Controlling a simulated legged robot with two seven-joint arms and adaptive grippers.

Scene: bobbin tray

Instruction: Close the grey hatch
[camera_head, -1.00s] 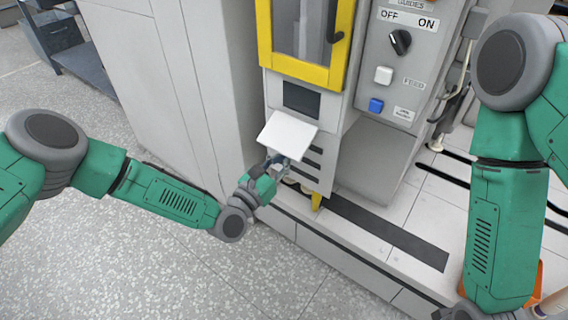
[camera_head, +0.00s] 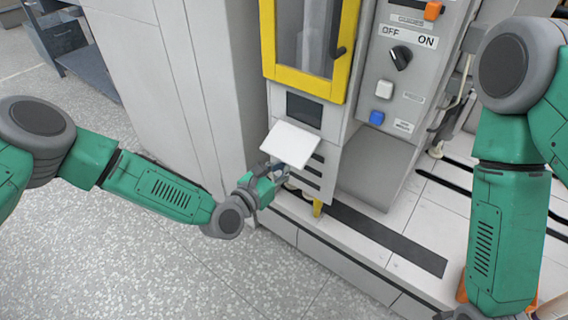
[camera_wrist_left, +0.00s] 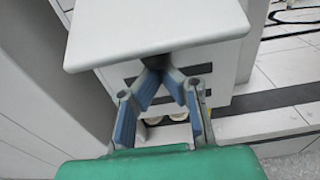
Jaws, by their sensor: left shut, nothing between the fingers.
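The grey hatch (camera_head: 290,143) is a pale flap standing open, tilted outward below a dark rectangular opening (camera_head: 304,110) in the machine front. My left gripper (camera_head: 279,170) is just under the hatch's lower side. In the left wrist view the hatch (camera_wrist_left: 155,28) spans the top of the picture, and the fingertips of my left gripper (camera_wrist_left: 162,72) come together at its underside. The gripper is shut and empty. Whether the fingertips touch the hatch I cannot tell. My right gripper is out of view; only its arm shows at the right.
A yellow-framed door (camera_head: 309,45) is above the opening. A control panel (camera_head: 408,65) with a black knob and coloured buttons is to the right. Dark slots (camera_head: 308,172) lie below the hatch. A tall grey cabinet (camera_head: 165,85) stands left. The speckled floor (camera_head: 165,265) is clear.

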